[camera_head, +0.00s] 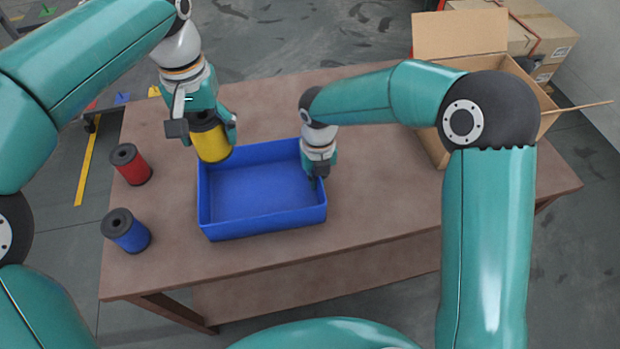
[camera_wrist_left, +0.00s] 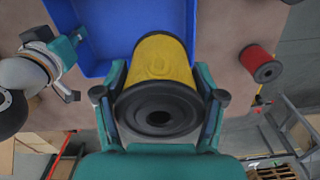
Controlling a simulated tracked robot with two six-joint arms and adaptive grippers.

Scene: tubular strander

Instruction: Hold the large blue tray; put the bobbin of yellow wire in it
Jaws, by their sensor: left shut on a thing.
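The yellow wire bobbin (camera_head: 211,143) is held between the fingers of my left gripper (camera_head: 207,128). It hangs tilted at the back left corner of the tray, above the rim. In the left wrist view, the bobbin (camera_wrist_left: 163,62) sits between both fingers, its black flange facing the camera. The large blue tray (camera_head: 265,225) lies on the table and its visible floor is empty. My right gripper (camera_head: 317,178) is at the tray's right wall, with a finger over the rim. Its fingertips are partly hidden, so its grip on the wall is unclear.
A red bobbin (camera_head: 131,165) and a blue bobbin (camera_head: 125,231) stand on the brown table (camera_head: 375,210) left of the tray. An open cardboard box (camera_head: 460,35) stands at the table's right. The table front right of the tray is clear.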

